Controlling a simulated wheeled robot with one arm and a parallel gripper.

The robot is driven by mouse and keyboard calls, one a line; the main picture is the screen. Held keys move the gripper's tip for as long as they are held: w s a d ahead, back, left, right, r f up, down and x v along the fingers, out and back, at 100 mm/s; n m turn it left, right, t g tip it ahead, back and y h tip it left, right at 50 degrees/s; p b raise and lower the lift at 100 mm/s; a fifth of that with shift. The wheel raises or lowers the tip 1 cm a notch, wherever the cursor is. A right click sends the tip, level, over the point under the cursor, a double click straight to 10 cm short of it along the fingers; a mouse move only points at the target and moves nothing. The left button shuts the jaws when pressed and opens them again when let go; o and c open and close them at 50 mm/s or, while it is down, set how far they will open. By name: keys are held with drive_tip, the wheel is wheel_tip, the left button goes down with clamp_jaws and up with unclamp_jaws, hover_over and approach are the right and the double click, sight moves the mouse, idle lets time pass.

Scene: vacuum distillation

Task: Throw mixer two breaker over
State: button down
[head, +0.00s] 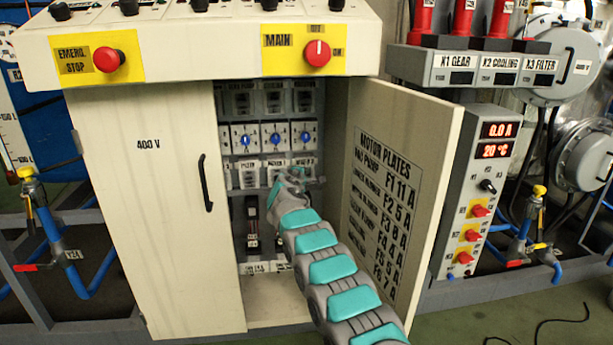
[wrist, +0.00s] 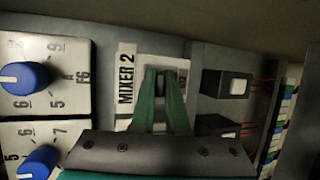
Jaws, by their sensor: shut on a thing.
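The mixer two breaker (wrist: 178,66) is in the wrist view, beside a white label reading MIXER 2 (wrist: 126,83). My gripper (wrist: 163,76) has its two green fingers reaching onto the breaker's face, shut on its small dark lever. The fingers hide most of the lever, so I cannot tell its position. In the head view my arm reaches into the open cabinet, and my gripper (head: 290,176) is at the row of breakers below the blue knobs. My own arm and wrist hide part of that row.
Dials with blue knobs (wrist: 24,78) sit to the left of the breaker in the wrist view, and dark blocks with pale faces (wrist: 238,86) and red wires to the right. In the head view the open cabinet door (head: 398,180) stands close to the right of my arm.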

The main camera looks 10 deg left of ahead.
drive_tip(key=shift+f+b, duration=0.4)
drive_tip(key=shift+b, duration=0.65)
drive_tip(key=m+t+b, duration=0.1)
drive_tip(key=t+b, duration=0.1)
drive_tip(key=b, duration=0.3)
drive_tip(key=f+t+b, duration=0.1)
drive_tip(key=t+b, duration=0.1)
drive_tip(key=b, duration=0.2)
drive_tip(key=f+m+t+b, duration=0.1)
drive_tip(key=t+b, duration=0.1)
drive_tip(key=b, duration=0.3)
drive_tip(key=shift+s+m+h+b, duration=0.1)
drive_tip(key=shift+m+h+b, duration=0.2)
drive_tip(key=shift+h+b, duration=0.1)
drive_tip(key=shift+t+p, duration=0.4)
drive_tip(key=shift+p, duration=0.05)
drive_tip(key=c, duration=1.2)
unclamp_jaws()
drive_tip(key=shift+f, duration=0.15)
